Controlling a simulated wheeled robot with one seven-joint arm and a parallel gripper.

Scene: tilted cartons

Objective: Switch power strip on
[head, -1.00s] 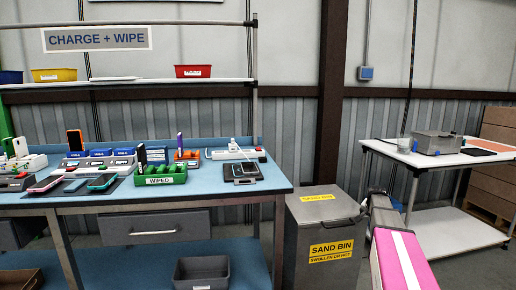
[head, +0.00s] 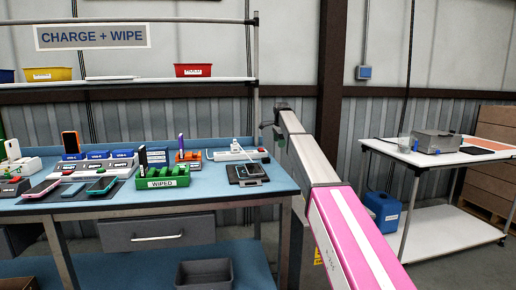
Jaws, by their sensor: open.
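The white power strip (head: 240,155) lies at the back right of the blue bench, with a white plug standing in it. A small red spot shows near its right end, too small to tell the switch's position. My gripper (head: 265,126) is at the far end of my pink and grey arm, above and a little right of the strip's right end. It is small and dark here, open, with nothing seen in it. It looks apart from the strip.
A black pad with a device (head: 247,174) lies in front of the strip. A green "WIPED" rack (head: 163,178) with phones and an orange holder (head: 188,157) stand left. A shelf (head: 130,82) with bins runs above. A white table (head: 440,155) stands right.

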